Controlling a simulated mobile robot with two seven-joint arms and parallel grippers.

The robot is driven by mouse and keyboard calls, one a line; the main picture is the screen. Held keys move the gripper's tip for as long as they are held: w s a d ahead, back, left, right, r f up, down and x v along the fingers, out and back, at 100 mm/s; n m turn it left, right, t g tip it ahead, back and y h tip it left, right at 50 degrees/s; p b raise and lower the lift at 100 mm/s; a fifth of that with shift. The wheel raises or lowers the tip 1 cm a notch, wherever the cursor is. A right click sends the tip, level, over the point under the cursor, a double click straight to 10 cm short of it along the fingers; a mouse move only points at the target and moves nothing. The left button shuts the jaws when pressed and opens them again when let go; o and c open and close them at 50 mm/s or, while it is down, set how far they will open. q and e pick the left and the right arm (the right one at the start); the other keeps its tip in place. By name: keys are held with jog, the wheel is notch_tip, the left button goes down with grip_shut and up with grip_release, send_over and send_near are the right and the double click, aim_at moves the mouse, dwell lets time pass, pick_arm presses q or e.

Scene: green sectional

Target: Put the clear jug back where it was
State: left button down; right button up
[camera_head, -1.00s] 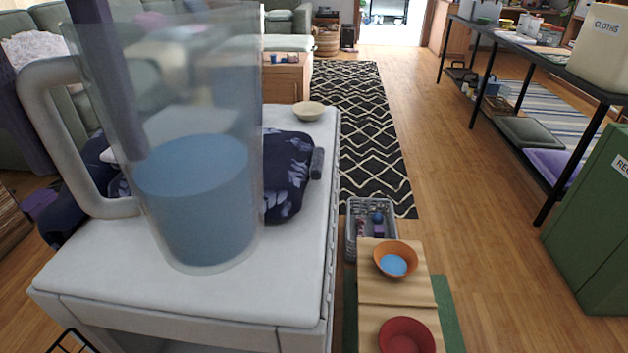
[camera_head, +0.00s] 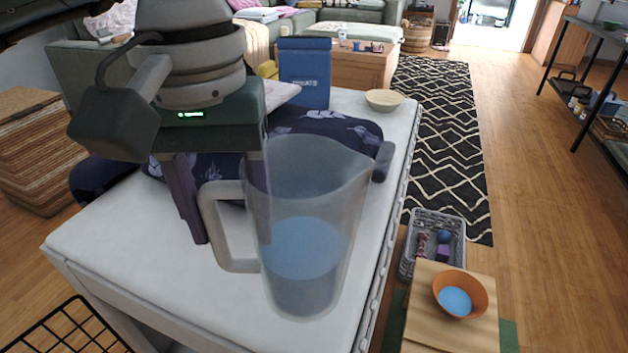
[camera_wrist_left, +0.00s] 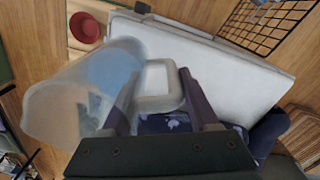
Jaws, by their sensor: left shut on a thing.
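The clear jug (camera_head: 312,190) has a pale handle (camera_head: 212,235) and holds blue liquid. It is nearly upright at the front of the white table top (camera_head: 190,290); I cannot tell whether its base touches the surface. My left gripper (camera_head: 225,220) is shut on the jug, with its fingers at the handle. In the left wrist view the jug (camera_wrist_left: 85,95) is at left, and the handle (camera_wrist_left: 156,85) lies between the fingers of the left gripper (camera_wrist_left: 155,95). My right gripper is out of view.
Behind the jug lie dark patterned cloth (camera_head: 330,125), a blue box (camera_head: 304,75) and a cream bowl (camera_head: 384,99). Right of the table are a grey crate (camera_head: 407,262) and an orange bowl (camera_head: 475,290) with blue contents on a wooden board. The table's front left is bare.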

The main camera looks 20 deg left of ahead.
aim_at(241, 260)
pick_arm(q)
notch_tip(241, 260, down, 7)
jog(key=shift+w+f+b, duration=0.1)
jog(key=shift+f+b, duration=0.1)
jog(key=shift+b, duration=0.4)
jog(key=shift+f, duration=0.1)
jog(key=c, duration=0.6)
grip_release()
jog(key=shift+f, duration=0.1)
jog(key=o, duration=0.4)
jog(key=shift+o, duration=0.2)
